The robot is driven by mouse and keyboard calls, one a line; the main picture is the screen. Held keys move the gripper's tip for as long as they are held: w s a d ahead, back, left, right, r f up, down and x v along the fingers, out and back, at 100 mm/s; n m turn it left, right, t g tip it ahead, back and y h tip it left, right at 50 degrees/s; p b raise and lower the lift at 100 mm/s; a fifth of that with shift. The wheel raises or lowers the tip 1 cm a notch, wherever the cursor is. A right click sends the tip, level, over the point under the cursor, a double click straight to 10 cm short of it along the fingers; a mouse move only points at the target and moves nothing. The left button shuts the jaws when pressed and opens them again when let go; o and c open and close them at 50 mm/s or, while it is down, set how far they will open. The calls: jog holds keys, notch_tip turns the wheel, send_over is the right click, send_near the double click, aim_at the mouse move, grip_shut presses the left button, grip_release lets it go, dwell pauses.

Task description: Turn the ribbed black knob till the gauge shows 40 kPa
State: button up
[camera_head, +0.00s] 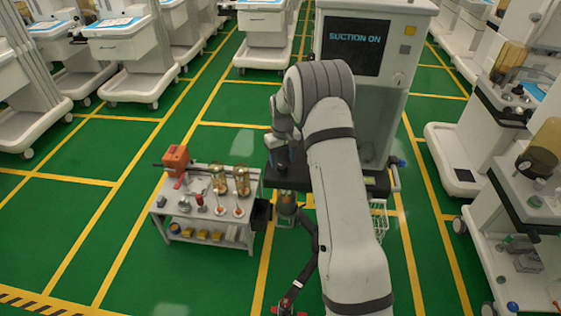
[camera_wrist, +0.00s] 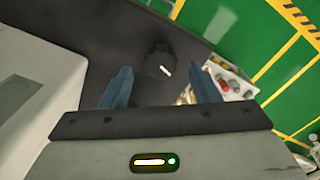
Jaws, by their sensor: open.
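The black knob (camera_wrist: 160,64) with a white pointer mark sits on a dark flat surface (camera_wrist: 100,45) in the wrist view. My gripper (camera_wrist: 161,76) is open, with its two blue fingers on the near left and near right of the knob. The fingers do not appear to touch it. In the head view my gripper (camera_head: 280,156) is partly hidden by my arm, above the dark shelf of the white cart (camera_head: 405,95). The knob cannot be made out there. The cart's screen (camera_head: 352,46) reads "SUCTION ON". I cannot make out a gauge or its reading.
A small grey side table (camera_head: 200,225) with an orange item (camera_head: 176,158), glass jars and small parts stands left of the cart. More white carts stand at the right, left and back. Green floor with yellow lines is free at the lower left.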

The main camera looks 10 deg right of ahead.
jog(key=shift+f, duration=1.2)
jog(key=shift+w, duration=0.1)
jog(key=c, duration=0.9)
jog(key=shift+a, duration=0.3)
jog(key=shift+c, duration=0.3)
jog(key=shift+d, duration=0.25)
jog(key=shift+f+m+b, duration=0.15)
jog(key=shift+m+b, duration=0.85)
jog(key=m+b, duration=0.3)
jog(key=m, duration=0.1)
jog(key=shift+m, duration=0.4)
jog(key=shift+r, duration=0.2)
